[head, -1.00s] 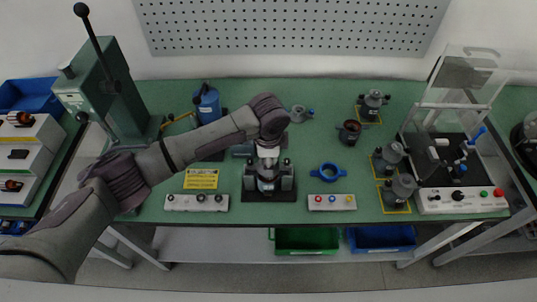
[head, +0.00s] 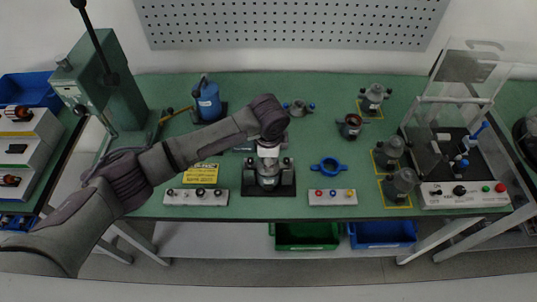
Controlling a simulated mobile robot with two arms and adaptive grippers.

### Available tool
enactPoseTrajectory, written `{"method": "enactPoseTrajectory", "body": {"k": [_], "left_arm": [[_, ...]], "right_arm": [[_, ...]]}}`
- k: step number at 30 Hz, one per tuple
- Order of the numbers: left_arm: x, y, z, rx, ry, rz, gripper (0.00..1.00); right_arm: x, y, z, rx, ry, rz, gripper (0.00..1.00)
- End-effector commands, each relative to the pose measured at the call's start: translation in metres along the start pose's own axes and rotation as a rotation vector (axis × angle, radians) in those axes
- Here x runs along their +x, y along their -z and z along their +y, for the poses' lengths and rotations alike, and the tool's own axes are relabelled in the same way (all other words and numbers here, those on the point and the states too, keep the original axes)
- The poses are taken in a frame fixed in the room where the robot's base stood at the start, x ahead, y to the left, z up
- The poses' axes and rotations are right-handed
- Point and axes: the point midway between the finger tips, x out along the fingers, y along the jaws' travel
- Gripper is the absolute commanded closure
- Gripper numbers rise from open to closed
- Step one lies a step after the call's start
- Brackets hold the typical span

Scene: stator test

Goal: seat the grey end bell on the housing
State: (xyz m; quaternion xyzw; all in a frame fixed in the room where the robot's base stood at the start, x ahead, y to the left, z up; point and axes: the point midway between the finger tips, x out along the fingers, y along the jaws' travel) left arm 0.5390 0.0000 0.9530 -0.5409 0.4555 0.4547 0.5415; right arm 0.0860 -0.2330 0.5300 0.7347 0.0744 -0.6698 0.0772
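My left arm comes in from the left, and its wrist is above the black fixture (head: 284,190) at the middle front of the bench. My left gripper (head: 268,164) points down at the fixture's centre, over a grey part (head: 268,180) between the fixture's two side blocks. The fingers are small and blend with the grey part, so I cannot tell whether they are open or shut. I cannot tell a separate end bell from the housing there. My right gripper is not in view.
A blue ring with side lugs (head: 328,167) lies right of the fixture. Button boxes (head: 196,197) (head: 332,197) flank it. Grey motor-like units (head: 400,184) stand on yellow-marked spots at right, beside a test stand (head: 464,195). A green press (head: 101,95) is at left.

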Motion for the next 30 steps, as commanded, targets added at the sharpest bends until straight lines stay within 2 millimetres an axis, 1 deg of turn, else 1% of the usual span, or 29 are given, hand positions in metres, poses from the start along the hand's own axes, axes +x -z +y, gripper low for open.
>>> {"method": "enactPoseTrajectory", "body": {"k": [3, 10, 11, 15, 16, 23, 26, 29, 30], "left_arm": [[0.004, 0.000, 0.001, 0.000, 0.001, 0.000, 0.77], [0.004, 0.000, 0.001, 0.000, 0.001, 0.000, 0.77], [0.004, 0.000, 0.001, 0.000, 0.000, 0.000, 0.46], [0.004, 0.000, 0.001, 0.000, 0.000, 0.000, 0.22], [0.004, 0.000, 0.001, 0.000, 0.000, 0.000, 0.20], [0.005, 0.000, 0.001, 0.000, -0.001, 0.000, 0.20], [0.003, 0.000, 0.001, 0.000, 0.000, 0.000, 0.20], [-0.006, 0.001, 0.001, 0.001, 0.000, 0.001, 0.20], [-0.012, 0.001, 0.000, 0.001, 0.001, 0.002, 0.20]], "right_arm": [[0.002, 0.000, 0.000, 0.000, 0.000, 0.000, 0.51], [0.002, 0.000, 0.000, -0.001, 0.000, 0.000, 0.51], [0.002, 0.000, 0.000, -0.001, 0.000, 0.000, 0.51], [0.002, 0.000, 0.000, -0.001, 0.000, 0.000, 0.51], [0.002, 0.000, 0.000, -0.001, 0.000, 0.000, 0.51], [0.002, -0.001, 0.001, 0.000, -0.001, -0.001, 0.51], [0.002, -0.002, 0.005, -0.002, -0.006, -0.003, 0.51], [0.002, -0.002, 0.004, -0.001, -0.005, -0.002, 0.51], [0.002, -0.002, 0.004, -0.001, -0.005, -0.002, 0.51]]}}
